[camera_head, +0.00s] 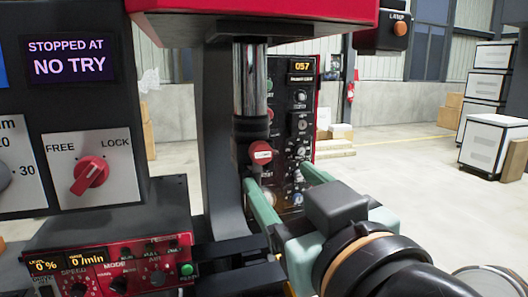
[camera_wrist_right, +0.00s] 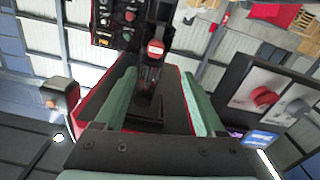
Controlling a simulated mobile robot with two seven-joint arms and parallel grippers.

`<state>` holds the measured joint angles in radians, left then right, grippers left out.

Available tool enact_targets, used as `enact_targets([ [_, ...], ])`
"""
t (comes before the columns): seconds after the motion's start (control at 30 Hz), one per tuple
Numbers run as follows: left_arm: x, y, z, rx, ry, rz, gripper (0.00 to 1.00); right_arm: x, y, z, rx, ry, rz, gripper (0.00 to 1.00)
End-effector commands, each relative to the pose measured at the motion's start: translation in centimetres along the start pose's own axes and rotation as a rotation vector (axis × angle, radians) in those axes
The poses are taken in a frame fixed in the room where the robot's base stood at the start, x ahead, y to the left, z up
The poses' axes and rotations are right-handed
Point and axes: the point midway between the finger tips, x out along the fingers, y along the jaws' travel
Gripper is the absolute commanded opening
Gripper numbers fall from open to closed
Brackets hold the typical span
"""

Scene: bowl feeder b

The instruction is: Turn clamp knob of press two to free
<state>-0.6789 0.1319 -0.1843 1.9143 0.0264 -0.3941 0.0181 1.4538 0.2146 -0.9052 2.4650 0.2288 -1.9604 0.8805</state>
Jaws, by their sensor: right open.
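A red knob (camera_head: 261,152) with a small white label is on the dark clamp at the lower end of the press ram (camera_head: 251,85). It also shows in the wrist view (camera_wrist_right: 156,48), beyond and between my fingertips. My right gripper (camera_head: 278,174) is open and empty, its two green fingers pointing at the press with the knob apart from them. On a white panel at the left, a red selector knob (camera_head: 90,174) sits between the words FREE and LOCK; I cannot tell which end is its pointer. It appears at the right in the wrist view (camera_wrist_right: 264,96). My left gripper is not in view.
A display (camera_head: 67,55) at upper left reads "STOPPED AT NO TRY". A red control box (camera_head: 110,265) stands below the selector panel. A black panel (camera_head: 301,110) with several knobs stands behind the ram. The floor (camera_head: 410,155) at the right is open, with white cabinets (camera_head: 492,145) beyond.

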Motion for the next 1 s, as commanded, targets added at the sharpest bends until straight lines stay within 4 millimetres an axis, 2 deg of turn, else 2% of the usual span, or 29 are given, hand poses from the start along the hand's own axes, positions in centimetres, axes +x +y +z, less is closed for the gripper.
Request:
enact_targets([
  [0.2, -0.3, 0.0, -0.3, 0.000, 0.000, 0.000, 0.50, 1.1, 0.6, 0.5, 0.013, -0.022, 0.018, 0.72],
  [0.4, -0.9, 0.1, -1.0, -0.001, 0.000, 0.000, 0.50, 5.6, 0.9, 0.3, 0.006, -0.020, 0.027, 0.72],
  [0.63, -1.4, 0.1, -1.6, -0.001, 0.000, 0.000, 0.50, 9.4, 0.9, 0.4, 0.005, -0.017, 0.024, 0.72],
  [0.8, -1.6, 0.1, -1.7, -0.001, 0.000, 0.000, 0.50, 10.7, 0.9, 0.5, 0.007, -0.016, 0.022, 0.72],
  [1.0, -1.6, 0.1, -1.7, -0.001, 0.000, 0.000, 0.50, 11.0, 0.8, 0.6, 0.007, -0.015, 0.021, 0.72],
])
